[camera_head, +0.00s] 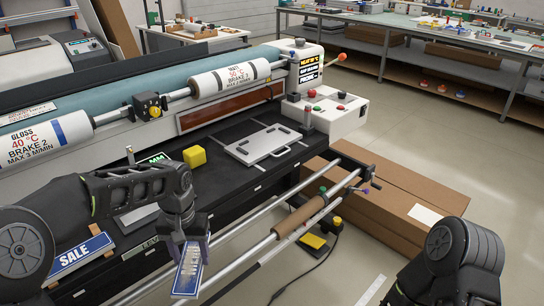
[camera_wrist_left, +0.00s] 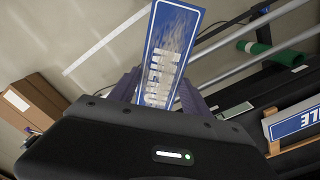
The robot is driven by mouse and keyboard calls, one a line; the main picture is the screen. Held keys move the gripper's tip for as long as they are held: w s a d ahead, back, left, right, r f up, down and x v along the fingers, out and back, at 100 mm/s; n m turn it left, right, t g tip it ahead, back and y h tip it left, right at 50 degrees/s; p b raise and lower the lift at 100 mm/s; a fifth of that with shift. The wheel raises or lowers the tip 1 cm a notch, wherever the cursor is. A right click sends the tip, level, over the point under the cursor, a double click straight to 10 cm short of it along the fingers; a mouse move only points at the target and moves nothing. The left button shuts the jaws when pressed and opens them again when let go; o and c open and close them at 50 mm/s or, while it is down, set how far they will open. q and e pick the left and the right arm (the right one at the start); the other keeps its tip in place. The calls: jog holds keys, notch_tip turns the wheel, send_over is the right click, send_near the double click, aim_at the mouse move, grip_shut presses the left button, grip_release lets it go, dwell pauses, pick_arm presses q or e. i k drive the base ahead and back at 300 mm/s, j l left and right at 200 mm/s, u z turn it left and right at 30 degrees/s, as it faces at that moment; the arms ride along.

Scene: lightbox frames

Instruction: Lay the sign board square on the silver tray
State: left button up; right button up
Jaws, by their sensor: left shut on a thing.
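My left gripper (camera_head: 186,241) is shut on a blue sign board (camera_head: 187,272) with a white panel and lettering. The board hangs down from the fingers, in front of the machine's front rail and apart from any surface. In the left wrist view the board (camera_wrist_left: 168,50) stands up between the fingers (camera_wrist_left: 157,92), its print partly blurred. The silver tray (camera_head: 250,152), a flat plate with handle slots, lies empty on the black bench, up and right of the gripper. My right arm shows at the lower right; its gripper is out of view.
A yellow block (camera_head: 194,157) sits on the bench left of the tray. A SALE sign (camera_head: 82,255) lies at lower left, near another grey plate (camera_head: 137,217) partly behind my arm. Steel rails and a brown roll (camera_head: 300,216) run along the front. Cardboard boxes (camera_head: 395,205) stand right.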

aim_at(266, 141)
jog(key=z, duration=1)
jog(key=i+j, duration=0.2)
jog(key=i, duration=0.3)
jog(key=i+j, duration=0.15)
jog(key=i, duration=0.3)
